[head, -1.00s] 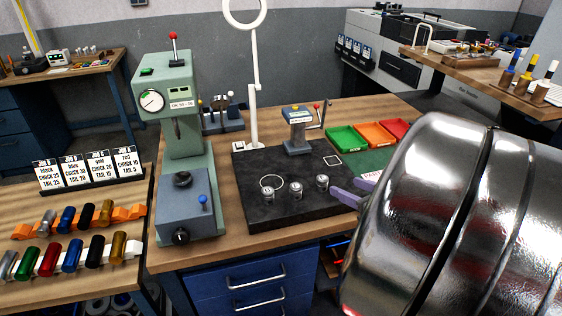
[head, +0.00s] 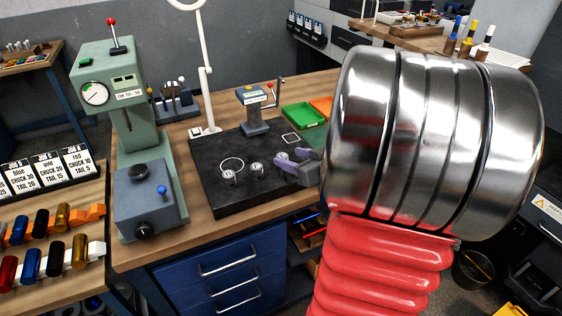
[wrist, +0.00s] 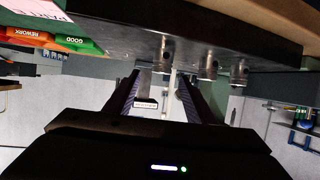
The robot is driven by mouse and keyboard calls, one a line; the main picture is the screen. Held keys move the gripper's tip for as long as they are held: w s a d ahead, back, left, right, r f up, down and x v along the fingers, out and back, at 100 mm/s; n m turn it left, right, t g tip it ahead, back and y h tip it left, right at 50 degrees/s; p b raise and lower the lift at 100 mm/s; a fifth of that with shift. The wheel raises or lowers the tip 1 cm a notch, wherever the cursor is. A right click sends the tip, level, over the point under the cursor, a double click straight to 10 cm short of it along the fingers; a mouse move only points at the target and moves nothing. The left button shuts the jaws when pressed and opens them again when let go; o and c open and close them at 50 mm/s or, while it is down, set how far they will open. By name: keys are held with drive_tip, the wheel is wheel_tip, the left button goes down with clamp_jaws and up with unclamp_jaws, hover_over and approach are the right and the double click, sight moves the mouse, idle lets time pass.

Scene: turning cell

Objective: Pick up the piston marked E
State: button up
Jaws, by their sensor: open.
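Three small metal pistons stand in a row on the black plate (head: 230,203): the left piston (head: 229,177), the middle piston (head: 257,171) and the right piston (head: 282,157). Their marks are too small to read, so I cannot tell which is E. My gripper (head: 288,162) has its purple fingers open, close beside the right piston and partly overlapping it. The wrist view is upside down; there the open fingers (wrist: 157,88) point toward the nearest piston (wrist: 165,50), with the other pistons further right. I cannot tell whether that piston is between the fingers.
A white ring-lamp stand (head: 205,100) and a small gauge post (head: 252,110) stand behind the pistons. The green press (head: 130,110) stands left. A green tray (head: 303,115) and orange tray (head: 322,105) lie behind my gripper. The plate's front is clear.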

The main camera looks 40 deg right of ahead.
sight(283, 156)
drive_tip(key=shift+x, duration=2.6)
drive_tip(key=shift+a+f, duration=0.1)
drive_tip(key=shift+f, duration=0.05)
drive_tip(key=shift+s, duration=0.1)
drive_tip(key=c, duration=1.2)
